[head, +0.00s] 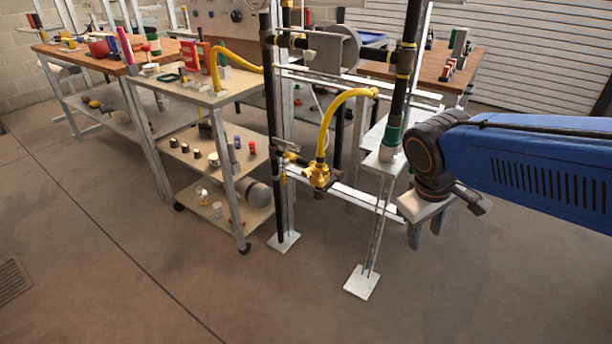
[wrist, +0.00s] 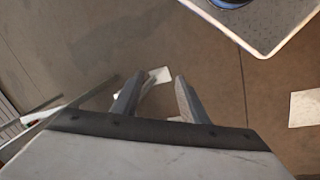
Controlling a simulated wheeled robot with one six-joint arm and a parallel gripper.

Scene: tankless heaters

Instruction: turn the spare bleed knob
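My gripper (head: 427,231) hangs below the dark wrist joint at the right of the head view, with its fingers pointing down. I cannot pick out the spare bleed knob for certain. Several small dark round pieces (head: 196,153) stand on the cart's middle shelf in the head view, too small to identify. A yellow valve (head: 319,176) sits on the pipe frame to the left of my gripper, apart from it.
A shelved cart (head: 236,93) stands left of the pipe frame, with loose items on its shelves. A black vertical pipe (head: 403,85) and a white foot plate (head: 361,282) are near my gripper. A pale-edged surface (wrist: 285,40) shows top right in the wrist view. The front floor is clear.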

